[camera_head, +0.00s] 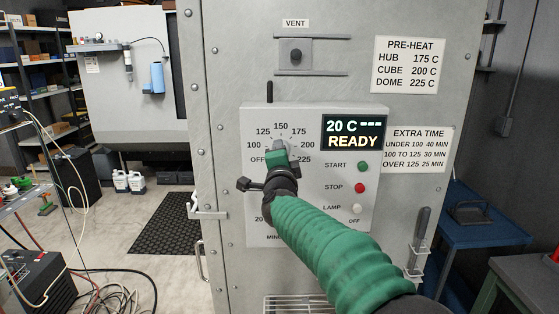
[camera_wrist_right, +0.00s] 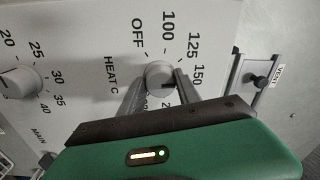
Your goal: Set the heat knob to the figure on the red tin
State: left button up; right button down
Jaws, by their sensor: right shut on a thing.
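The heat knob (camera_wrist_right: 159,74) is a pale round knob on the grey control panel (camera_head: 256,118). The display (camera_head: 354,136) reads 20 C and READY. No red tin is in view. My left gripper is not in view.
A second knob (camera_wrist_right: 20,83) with a scale of minutes sits beside the heat dial. START, STOP (camera_head: 360,188) and LAMP controls are right of my gripper. A PRE-HEAT sign (camera_head: 408,65) lists hub 175, cube 200, dome 225. An EXTRA TIME sign (camera_head: 418,148) hangs below it.

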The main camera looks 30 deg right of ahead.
jog(key=shift+f+m, duration=0.4)
jog(key=shift+f, duration=0.05)
jog(key=c, duration=1.2)
grip_release()
jog(key=o, duration=0.3)
jog(key=shift+s+d+r, duration=0.1)
jog(key=shift+s+r, duration=0.05)
jog(key=shift+r, duration=0.15)
jog(key=shift+o, duration=0.2)
jog(key=b+v, duration=0.1)
jog(key=v, duration=1.6)
jog(key=shift+b, duration=0.35)
